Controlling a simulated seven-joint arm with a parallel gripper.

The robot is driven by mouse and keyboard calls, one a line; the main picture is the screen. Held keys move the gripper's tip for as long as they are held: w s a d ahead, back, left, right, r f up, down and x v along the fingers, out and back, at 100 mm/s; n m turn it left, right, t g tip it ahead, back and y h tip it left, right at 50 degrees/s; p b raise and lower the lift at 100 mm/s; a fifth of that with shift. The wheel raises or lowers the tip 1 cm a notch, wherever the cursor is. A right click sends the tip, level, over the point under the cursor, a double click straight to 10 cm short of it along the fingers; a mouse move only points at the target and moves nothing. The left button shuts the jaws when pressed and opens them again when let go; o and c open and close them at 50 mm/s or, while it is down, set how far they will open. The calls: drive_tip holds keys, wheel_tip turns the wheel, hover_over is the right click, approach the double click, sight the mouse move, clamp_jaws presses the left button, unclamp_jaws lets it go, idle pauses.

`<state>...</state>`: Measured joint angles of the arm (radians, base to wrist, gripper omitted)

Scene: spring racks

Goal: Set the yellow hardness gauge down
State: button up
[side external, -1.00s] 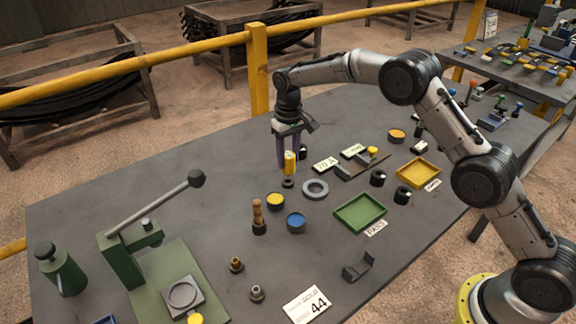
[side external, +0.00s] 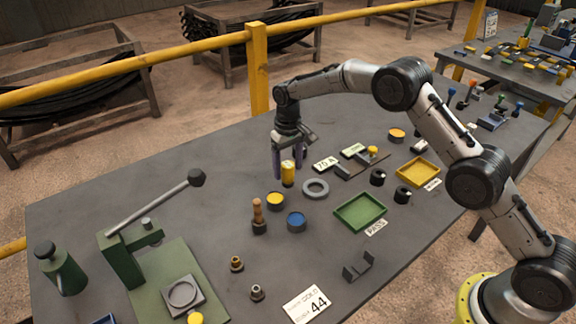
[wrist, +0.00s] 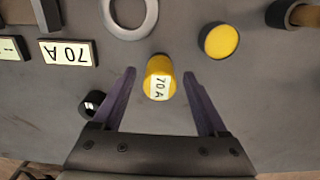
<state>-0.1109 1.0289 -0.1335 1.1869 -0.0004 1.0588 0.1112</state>
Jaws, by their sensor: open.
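The yellow hardness gauge (side external: 288,174), a short cylinder with a pale "70 A" label, stands roughly upright at the table's middle. In the wrist view the gauge (wrist: 159,70) lies between the tips of my gripper (wrist: 160,76), with a gap on both sides. My gripper (side external: 287,164) is open, its two purple fingers beside the gauge. What lies directly under the gauge is hidden. A "70 A" plate (side external: 326,164) lies behind and to the right of it; the plate (wrist: 68,53) also shows in the wrist view.
A grey ring (side external: 316,188) lies close to the right of the gauge. A yellow-topped cup (side external: 275,201) and a blue-topped cup (side external: 296,222) stand in front. A green tray (side external: 360,212) and a yellow tray (side external: 418,172) lie to the right. The table's left rear is clear.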

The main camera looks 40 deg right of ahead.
sight(288, 164)
drive_tip(key=s+d+r+t, duration=0.1)
drive_tip(key=s+r, duration=0.3)
drive_tip(key=r, duration=0.7)
drive_tip(key=s+d+r, duration=0.1)
drive_tip(key=s+r, duration=0.3)
drive_tip(key=r, duration=0.7)
drive_tip(key=s+d+r+t, duration=0.25)
drive_tip(key=s+r, duration=0.35)
drive_tip(key=s, duration=0.6)
drive_tip(key=s+d+f+t, duration=0.1)
drive_tip(key=s+f, duration=0.2)
drive_tip(key=s, duration=0.8)
drive_tip(key=s+d+f+t, duration=0.1)
drive_tip(key=s+f, duration=0.2)
drive_tip(key=s, duration=0.8)
